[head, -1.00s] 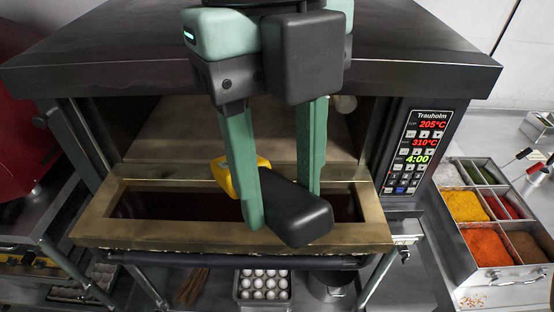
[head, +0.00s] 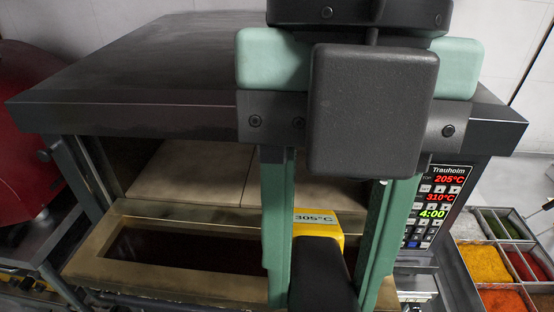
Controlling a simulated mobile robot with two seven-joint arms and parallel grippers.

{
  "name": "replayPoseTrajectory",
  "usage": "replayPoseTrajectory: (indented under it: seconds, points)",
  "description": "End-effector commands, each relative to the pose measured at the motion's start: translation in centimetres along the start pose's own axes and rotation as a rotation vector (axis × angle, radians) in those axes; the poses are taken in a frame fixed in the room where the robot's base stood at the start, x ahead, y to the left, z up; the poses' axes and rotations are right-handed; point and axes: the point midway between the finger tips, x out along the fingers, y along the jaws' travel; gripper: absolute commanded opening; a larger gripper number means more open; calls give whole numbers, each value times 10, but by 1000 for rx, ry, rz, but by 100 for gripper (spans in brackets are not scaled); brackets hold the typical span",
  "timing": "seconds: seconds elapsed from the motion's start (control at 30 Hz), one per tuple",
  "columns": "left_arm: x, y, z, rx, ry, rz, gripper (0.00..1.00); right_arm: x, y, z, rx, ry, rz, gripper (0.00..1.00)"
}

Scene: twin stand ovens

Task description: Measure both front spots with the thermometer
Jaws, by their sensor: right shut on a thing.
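The thermometer is a yellow and black handheld device (head: 320,228); its display reads 305°C. My right gripper (head: 326,272) is shut on it, with one green finger on either side. It is held in front of the oven, over the right part of the lowered door in this view. Pale stone slabs (head: 190,172) form the oven floor, with a seam between a left and a right slab. The right slab (head: 238,180) is partly hidden by my gripper. I see no marks that single out the front spots. My left gripper is out of view.
The oven door (head: 110,275) hangs open with a dark glass window. The control panel (head: 432,205) shows 205°C, 310°C and 4:00. Ingredient bins (head: 487,262) stand at the right. A red machine (head: 30,125) is at the left.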

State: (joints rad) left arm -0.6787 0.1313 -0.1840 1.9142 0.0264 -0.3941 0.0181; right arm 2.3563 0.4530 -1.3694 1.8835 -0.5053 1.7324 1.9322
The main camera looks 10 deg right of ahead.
Motion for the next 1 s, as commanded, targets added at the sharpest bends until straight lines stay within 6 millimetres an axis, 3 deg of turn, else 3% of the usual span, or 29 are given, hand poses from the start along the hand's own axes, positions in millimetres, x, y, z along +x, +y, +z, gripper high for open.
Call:
replayPoseTrajectory:
  seconds: [0.7, 1.0]
  points:
    - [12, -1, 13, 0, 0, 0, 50, 26, 0, 76, 3, 4, 1, 0]
    - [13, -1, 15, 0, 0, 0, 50, 30, 0, 92, 2, 2, 1, 0]
